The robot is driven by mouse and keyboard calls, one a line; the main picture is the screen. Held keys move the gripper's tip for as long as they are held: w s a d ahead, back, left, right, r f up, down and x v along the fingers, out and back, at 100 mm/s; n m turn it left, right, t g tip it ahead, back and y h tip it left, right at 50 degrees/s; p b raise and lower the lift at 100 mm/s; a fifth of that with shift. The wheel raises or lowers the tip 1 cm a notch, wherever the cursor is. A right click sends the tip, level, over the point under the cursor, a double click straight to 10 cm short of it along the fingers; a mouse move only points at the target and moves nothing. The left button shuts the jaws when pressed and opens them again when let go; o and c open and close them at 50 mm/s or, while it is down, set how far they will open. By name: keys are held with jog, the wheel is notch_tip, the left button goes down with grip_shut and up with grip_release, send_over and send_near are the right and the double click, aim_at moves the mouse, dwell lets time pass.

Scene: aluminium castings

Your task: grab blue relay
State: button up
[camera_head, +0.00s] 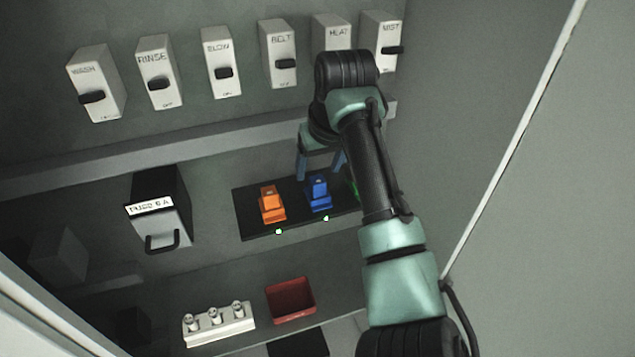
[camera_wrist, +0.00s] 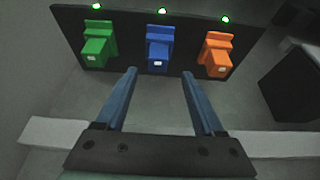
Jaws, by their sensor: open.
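The blue relay (camera_head: 318,192) sits on a dark panel (camera_head: 250,222), between an orange relay (camera_head: 271,203) and a green relay that my arm mostly hides in the head view. In the wrist view the blue relay (camera_wrist: 160,46) is in the middle, with the green relay (camera_wrist: 97,45) on its left and the orange relay (camera_wrist: 216,54) on its right. My gripper (camera_wrist: 160,75) is open and empty. Its two blue fingers point toward the blue relay, one to each side of its line, and their tips appear short of it. In the head view my gripper (camera_head: 320,178) is just behind the blue relay.
Several labelled switch boxes (camera_head: 159,73) line the wall above a ledge (camera_head: 190,150). A dark fuse box (camera_head: 160,212) with a handle stands left of the panel. Below are a red bin (camera_head: 291,299) and a white block with knobs (camera_head: 218,324). A wall (camera_head: 560,200) bounds the right side.

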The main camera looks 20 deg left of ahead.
aim_at(318, 180)
jog(key=shift+w+f+p, duration=0.2)
jog(key=shift+f+p, duration=0.35)
jog(key=shift+p, duration=0.1)
jog(key=shift+p+x, duration=0.8)
jog(key=shift+x, duration=1.35)
grip_shut()
